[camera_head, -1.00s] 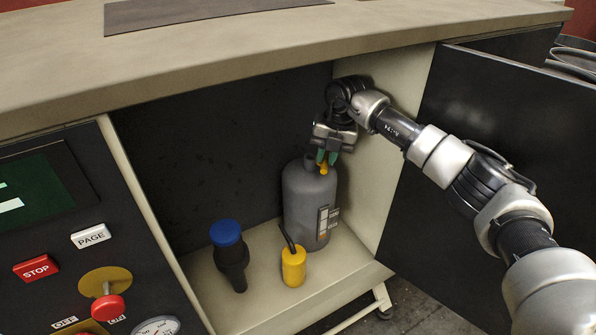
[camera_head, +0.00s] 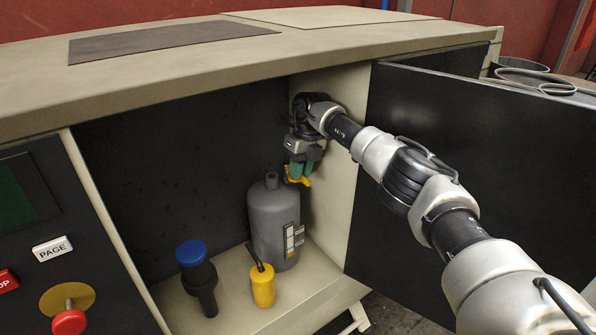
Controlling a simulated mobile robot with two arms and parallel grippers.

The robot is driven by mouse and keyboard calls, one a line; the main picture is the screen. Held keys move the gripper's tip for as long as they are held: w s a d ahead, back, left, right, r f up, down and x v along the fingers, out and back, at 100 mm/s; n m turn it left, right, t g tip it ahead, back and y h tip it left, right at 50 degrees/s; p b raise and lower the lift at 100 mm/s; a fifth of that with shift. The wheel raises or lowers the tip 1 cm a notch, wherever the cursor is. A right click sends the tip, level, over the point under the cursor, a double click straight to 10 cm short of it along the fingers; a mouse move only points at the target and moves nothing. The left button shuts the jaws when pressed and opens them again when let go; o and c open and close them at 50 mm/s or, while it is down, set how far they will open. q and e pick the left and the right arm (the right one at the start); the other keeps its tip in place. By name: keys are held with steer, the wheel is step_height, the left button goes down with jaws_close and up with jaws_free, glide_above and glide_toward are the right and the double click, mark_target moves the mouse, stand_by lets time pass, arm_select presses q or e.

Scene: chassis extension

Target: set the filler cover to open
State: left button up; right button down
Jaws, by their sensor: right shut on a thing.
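My right gripper (camera_head: 299,176), with green fingertips, is shut on a small yellow piece (camera_head: 302,180) just right of the grey bottle's neck. The fingers hide part of this piece, and I cannot tell whether it is attached to the bottle. The grey bottle (camera_head: 272,224) stands upright in the open cabinet, with a short bare neck on top. A black pipe-like fitting (camera_head: 206,286) with a round blue cap (camera_head: 191,253) stands at the cabinet's front left. The blue cap sits on its top. I cannot tell for certain which part is the filler cover. My left gripper is not in view.
A yellow cylinder (camera_head: 262,287) with a black lead stands in front of the bottle. The open dark door (camera_head: 440,125) is at the right, behind my right arm. The control panel with a red knob (camera_head: 69,322) is at the left. The worktop (camera_head: 330,42) overhangs the cabinet.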

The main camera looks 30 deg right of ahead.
stand_by(0.4)
steer(key=c, duration=1.1)
jaws_free()
